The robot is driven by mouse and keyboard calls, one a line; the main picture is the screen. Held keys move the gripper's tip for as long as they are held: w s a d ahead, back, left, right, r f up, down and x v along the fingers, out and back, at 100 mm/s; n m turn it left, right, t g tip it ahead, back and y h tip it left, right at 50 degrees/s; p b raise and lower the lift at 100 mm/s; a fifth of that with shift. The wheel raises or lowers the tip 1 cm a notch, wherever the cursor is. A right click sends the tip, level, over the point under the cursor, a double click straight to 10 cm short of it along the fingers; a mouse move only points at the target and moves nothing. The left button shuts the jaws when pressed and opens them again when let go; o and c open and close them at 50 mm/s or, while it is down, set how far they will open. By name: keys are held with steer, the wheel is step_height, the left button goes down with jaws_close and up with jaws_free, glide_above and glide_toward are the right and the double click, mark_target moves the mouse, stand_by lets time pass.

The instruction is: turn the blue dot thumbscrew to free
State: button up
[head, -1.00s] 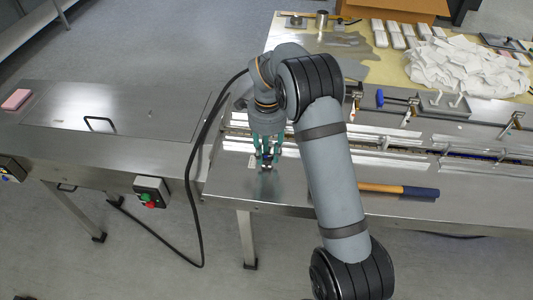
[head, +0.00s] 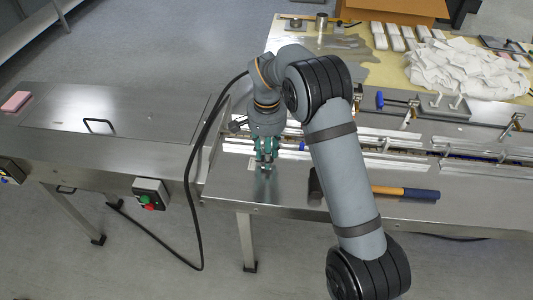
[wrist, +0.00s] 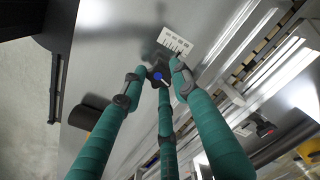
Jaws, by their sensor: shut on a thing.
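The blue dot thumbscrew shows in the wrist view as a dark knob with a blue dot (wrist: 158,76) on top. It sits between the tips of my three teal fingers. My gripper (head: 266,168) points down at the front left part of the steel machine table and is shut on the thumbscrew; it also shows in the wrist view (wrist: 154,78). A white label with printed marks (wrist: 174,40) lies beside the thumbscrew. In the head view the fingers hide the thumbscrew. Its turn angle cannot be read.
A hammer with a blue and yellow handle (head: 405,193) lies right of my gripper, partly behind my arm. Metal guide rails (head: 400,160) run along the table behind. A black cable (head: 195,160) hangs at the left, near a red and green button box (head: 150,193).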

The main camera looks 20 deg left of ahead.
steer(key=n, duration=0.3)
steer(key=w+n, duration=0.1)
steer(key=shift+d+r+n+p, duration=0.1)
steer(key=shift+r+n+p, duration=0.15)
steer(key=shift+n+p, duration=0.1)
steer(key=n, duration=0.3)
steer(key=shift+s+n+p, duration=0.1)
steer(key=shift+n+p, duration=0.25)
steer(key=n+p, duration=0.1)
steer(key=n, duration=0.3)
steer(key=shift+a, duration=0.2)
steer(key=shift+s+a+n+p, duration=0.15)
steer(key=shift+n+p, duration=0.2)
steer(key=shift+n, duration=1.25)
steer(key=shift+a, duration=0.1)
steer(key=o, duration=1.1)
steer(key=shift+s+f, duration=0.15)
steer(key=shift+o, duration=0.2)
